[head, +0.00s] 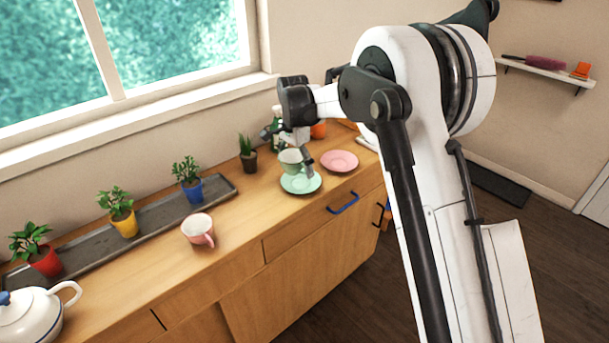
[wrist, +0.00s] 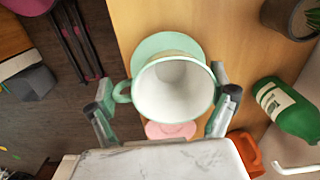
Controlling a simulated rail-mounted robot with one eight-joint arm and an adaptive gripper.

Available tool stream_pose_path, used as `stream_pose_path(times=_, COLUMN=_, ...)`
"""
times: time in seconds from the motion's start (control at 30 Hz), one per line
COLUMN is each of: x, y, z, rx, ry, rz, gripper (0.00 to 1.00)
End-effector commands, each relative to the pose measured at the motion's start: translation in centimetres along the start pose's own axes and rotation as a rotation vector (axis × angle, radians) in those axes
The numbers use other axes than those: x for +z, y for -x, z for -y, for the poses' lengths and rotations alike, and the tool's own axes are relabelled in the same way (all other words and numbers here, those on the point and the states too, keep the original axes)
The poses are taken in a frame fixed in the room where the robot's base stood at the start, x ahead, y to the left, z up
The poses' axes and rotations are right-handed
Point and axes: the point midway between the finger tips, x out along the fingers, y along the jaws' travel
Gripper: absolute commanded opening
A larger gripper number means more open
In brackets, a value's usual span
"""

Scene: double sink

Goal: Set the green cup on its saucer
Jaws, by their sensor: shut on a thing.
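The green cup (head: 290,158) is upright in my gripper (head: 291,151), which is shut on it. In the wrist view the cup (wrist: 173,90) shows its white inside, with the fingers of my gripper (wrist: 164,102) on either side and the cup's handle at the left. The green saucer (head: 301,184) lies on the wooden counter. In the head view the cup appears above the saucer's back edge. In the wrist view the saucer (wrist: 160,43) is partly hidden behind the cup and sticks out beyond its top edge. The gap between them is hard to judge.
A pink saucer (head: 339,161) lies to the right of the green one. A pink cup (head: 198,230) stands to the left. A green bottle (wrist: 287,108) and an orange object (wrist: 246,152) are close by. Potted plants on a grey tray (head: 160,213) line the back.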

Motion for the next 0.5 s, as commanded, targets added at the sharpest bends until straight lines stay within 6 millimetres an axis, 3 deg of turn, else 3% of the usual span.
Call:
stream_pose_path(times=0.2, x=-2.7, y=-1.6, z=-0.4, rx=0.0, ry=-0.001, rz=0.0, gripper=0.6)
stream_pose_path(times=0.37, x=-3.0, y=-2.2, z=-0.5, rx=0.0, ry=0.001, rz=0.0, gripper=0.6)
stream_pose_path(times=0.5, x=-3.0, y=-3.9, z=-0.5, rx=0.0, ry=0.001, rz=0.0, gripper=0.6)
